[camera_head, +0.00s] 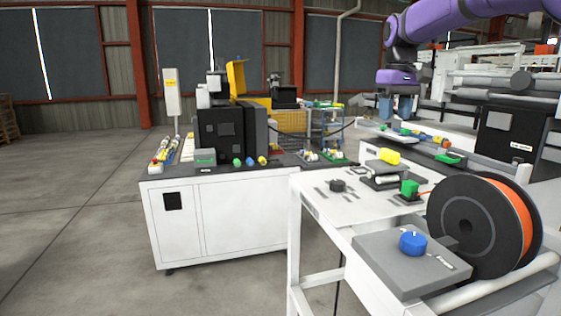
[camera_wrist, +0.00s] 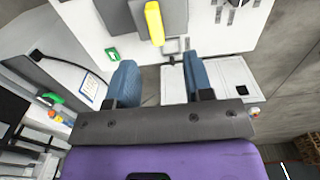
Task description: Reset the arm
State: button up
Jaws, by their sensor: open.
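My purple arm reaches in from the upper right of the head view. My gripper (camera_head: 396,106) points down there, above the far end of the white table. In the wrist view my gripper (camera_wrist: 160,80) shows two blue fingers set wide apart, with nothing held between them. A yellow block (camera_wrist: 154,22) lies beyond the fingers in the wrist view. The yellow block also shows in the head view (camera_head: 389,157), on the table below my gripper and apart from it.
A white table (camera_head: 325,205) holds a green part (camera_head: 409,188), a blue knob (camera_head: 412,242) on a grey plate and a large black spool (camera_head: 468,226) with orange filament. A white cabinet (camera_head: 225,225) with a black machine stands left. Open floor (camera_head: 70,210) lies further left.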

jog(key=s+a+m+t, duration=0.1)
jog(key=s+a+t, duration=0.2)
jog(key=s, duration=1.6)
jog(key=s+f+t, duration=0.1)
jog(key=s+f, duration=0.4)
jog(key=s, duration=0.3)
jog(key=s+f+m+t, duration=0.1)
jog(key=s+f, duration=0.4)
jog(key=s, duration=0.3)
jog(key=shift+a+f, duration=0.4)
jog(key=shift+o, duration=0.4)
